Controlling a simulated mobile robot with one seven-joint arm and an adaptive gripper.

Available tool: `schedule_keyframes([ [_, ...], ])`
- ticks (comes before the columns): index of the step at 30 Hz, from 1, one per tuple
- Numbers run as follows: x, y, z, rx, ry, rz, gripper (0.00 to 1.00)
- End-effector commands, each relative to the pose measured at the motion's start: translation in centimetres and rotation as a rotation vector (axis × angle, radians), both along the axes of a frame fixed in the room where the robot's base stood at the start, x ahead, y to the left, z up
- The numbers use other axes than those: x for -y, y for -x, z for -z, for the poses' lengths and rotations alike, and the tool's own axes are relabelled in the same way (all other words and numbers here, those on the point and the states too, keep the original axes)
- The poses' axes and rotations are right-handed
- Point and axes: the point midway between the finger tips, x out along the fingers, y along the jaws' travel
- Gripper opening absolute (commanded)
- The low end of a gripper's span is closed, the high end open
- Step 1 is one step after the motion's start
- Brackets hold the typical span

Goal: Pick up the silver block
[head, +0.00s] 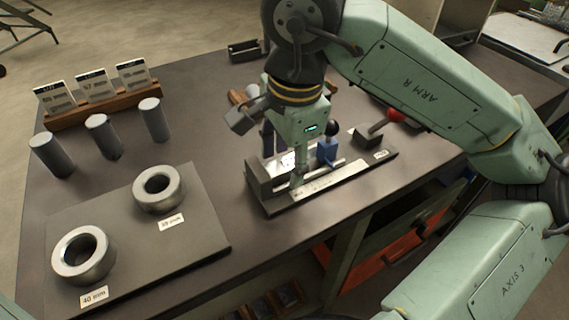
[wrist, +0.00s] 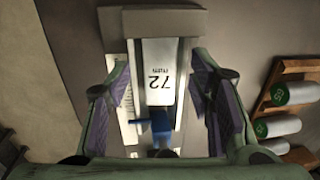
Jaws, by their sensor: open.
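The silver block (wrist: 159,72), a pale bar marked "72 mm", lies in a measuring fixture (head: 262,190) on the dark table. In the head view my gripper mostly covers the block. My gripper (head: 284,165) points down over the fixture with its fingers open. In the wrist view the purple-padded fingers of my gripper (wrist: 161,88) stand on either side of the block, with gaps on both sides. The block's far end meets the fixture's grey end stop (wrist: 165,22). A blue clamp part (head: 327,151) sits by its near end and shows in the wrist view (wrist: 160,124).
A plate with two steel rings (head: 158,190) (head: 84,256) lies at the front left. Several grey cylinders (head: 103,136) stand before a wooden card holder (head: 105,108). A wooden rack of green-ended cylinders (wrist: 283,95) is at the wrist view's right.

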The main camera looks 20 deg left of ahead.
Motion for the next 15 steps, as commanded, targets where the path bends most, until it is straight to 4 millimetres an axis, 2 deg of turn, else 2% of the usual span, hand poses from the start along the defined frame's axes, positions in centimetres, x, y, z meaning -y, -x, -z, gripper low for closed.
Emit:
schedule_keyframes([
  [7, -0.02, -0.02, 0.19, 0.000, 0.000, 0.001, 0.48],
  [15, -0.03, -0.02, 0.16, 0.000, 0.000, 0.001, 0.30],
])
